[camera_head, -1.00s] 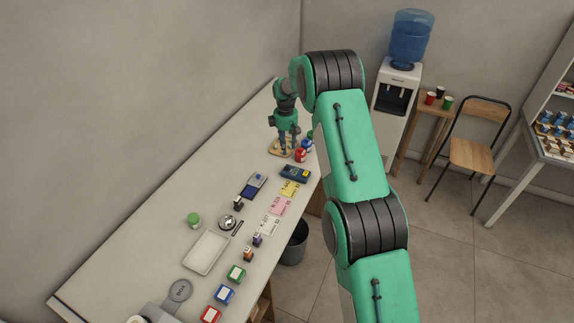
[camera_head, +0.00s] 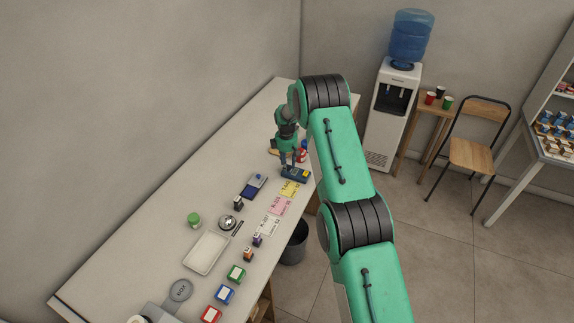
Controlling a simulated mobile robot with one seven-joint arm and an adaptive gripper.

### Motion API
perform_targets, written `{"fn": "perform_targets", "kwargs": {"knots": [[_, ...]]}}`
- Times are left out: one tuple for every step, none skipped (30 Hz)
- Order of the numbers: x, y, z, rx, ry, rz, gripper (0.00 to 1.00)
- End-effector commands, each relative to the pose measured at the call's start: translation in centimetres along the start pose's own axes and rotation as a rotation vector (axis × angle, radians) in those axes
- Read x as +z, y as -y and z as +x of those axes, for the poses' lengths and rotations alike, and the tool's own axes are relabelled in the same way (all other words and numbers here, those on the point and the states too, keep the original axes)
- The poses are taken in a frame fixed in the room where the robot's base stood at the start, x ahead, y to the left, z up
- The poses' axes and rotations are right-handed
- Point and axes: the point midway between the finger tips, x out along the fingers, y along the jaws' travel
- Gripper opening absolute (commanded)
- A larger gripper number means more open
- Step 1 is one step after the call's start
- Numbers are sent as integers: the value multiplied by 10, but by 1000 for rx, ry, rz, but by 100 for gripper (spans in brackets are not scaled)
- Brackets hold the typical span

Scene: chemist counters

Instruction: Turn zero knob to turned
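I cannot make out a zero knob for certain at this size. A small dark blue device (camera_head: 295,174) with a yellow patch lies near the counter's right edge. My gripper (camera_head: 290,163) points down just behind and above this device. Its fingertips look close to the device, but contact cannot be told. The fingers are too small to tell open from shut, and I see nothing held. Part of a grey scale-like device with a round dark grey plate (camera_head: 180,290) shows at the bottom left.
The long white counter (camera_head: 130,245) holds a white tray (camera_head: 206,252), a green-capped jar (camera_head: 194,219), a bell (camera_head: 228,222), coloured notes and several small boxes. A wooden board and small bottles sit behind my gripper.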

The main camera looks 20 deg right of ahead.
Motion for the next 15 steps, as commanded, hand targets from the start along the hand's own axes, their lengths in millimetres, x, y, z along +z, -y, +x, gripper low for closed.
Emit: {"fn": "perform_targets", "kwargs": {"knots": [[0,0,2,0,0,0,37],[0,0,2,1,0,0,37],[0,0,3,1,0,0,37],[0,0,3,1,0,0,37],[0,0,4,1,0,0,37],[0,0,4,1,0,0,37],[0,0,4,1,-1,0,37],[0,0,4,1,-1,0,37],[0,0,4,1,-1,0,37],[0,0,4,1,-1,0,37],[0,0,4,1,0,0,37],[0,0,4,1,0,0,37],[0,0,4,1,0,0,31],[0,0,4,1,0,0,25],[0,0,4,1,0,0,17]]}}
